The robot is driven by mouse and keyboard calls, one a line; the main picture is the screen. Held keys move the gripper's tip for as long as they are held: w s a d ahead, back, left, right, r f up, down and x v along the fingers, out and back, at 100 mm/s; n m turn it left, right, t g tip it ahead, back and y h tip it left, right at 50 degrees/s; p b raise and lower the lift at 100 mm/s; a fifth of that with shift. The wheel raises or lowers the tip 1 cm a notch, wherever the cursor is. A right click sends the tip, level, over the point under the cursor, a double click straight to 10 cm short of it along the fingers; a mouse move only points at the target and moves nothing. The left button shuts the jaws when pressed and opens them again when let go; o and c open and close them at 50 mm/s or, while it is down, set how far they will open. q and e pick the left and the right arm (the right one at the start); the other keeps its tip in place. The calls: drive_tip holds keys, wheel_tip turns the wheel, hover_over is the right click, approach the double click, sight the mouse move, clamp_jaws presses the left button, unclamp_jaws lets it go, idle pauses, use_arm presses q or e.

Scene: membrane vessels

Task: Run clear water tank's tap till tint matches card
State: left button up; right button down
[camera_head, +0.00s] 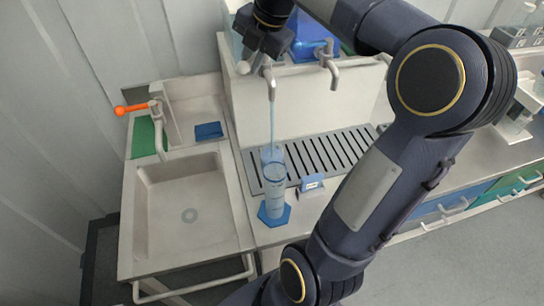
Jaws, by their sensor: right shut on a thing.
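My right gripper (262,50) is shut on the handle of the left tap (268,76), under the clear water tank (237,42), which is mostly hidden behind the gripper. A thin stream (272,122) runs down from this tap into a tall clear measuring cylinder (275,182) with a blue hexagonal base (274,214). The cylinder stands upright at the front left of the drain grate and holds pale blue liquid. A small blue card (312,182) in a white holder stands right of it. My left gripper is not in view.
A blue tank (312,42) with its own tap (328,66) stands to the right. The slotted grate (322,152) is otherwise bare. My right arm crosses the counter.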

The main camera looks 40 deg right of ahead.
idle(0.4)
drive_tip(key=w+m+h+p, duration=0.1)
drive_tip(key=m, duration=0.2)
drive_tip(key=w+m+h+p, duration=0.1)
drive_tip(key=m, duration=0.2)
drive_tip(key=w+m+h+p, duration=0.1)
drive_tip(key=w+m, duration=0.1)
drive_tip(key=m, duration=0.1)
drive_tip(key=shift+d+r+g+h, duration=0.1)
drive_tip(key=shift+d+g+h, duration=0.2)
drive_tip(key=shift+h, duration=0.1)
drive_tip(key=c, duration=1.6)
unclamp_jaws()
drive_tip(key=shift+c, duration=0.2)
drive_tip(key=shift+o, duration=1.3)
drive_tip(key=shift+w, duration=0.15)
